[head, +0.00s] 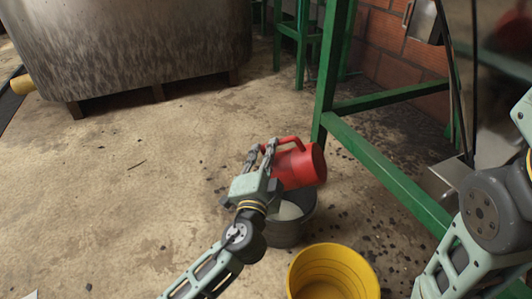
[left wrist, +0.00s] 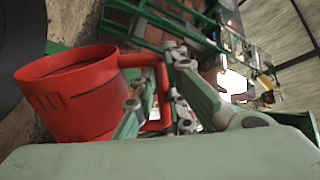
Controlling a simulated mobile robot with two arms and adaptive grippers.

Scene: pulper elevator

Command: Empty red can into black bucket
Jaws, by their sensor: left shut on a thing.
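The red can (head: 300,167) is tilted onto its side above the black bucket (head: 290,225) in the head view. My left gripper (head: 268,150) is shut on the can's handle. In the left wrist view the can (left wrist: 75,95) fills the left side, with its handle between the fingers of my left gripper (left wrist: 155,95). Something pale shows inside the bucket, partly hidden by the gripper and can. I cannot tell whether anything is flowing from the can. My right gripper is out of view; only part of that arm shows at the lower right.
A yellow bucket (head: 333,274) stands close in front of the black bucket. A green metal frame (head: 385,172) rises just to the right. A large grey tank (head: 130,45) stands at the back left. The concrete floor on the left is mostly clear.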

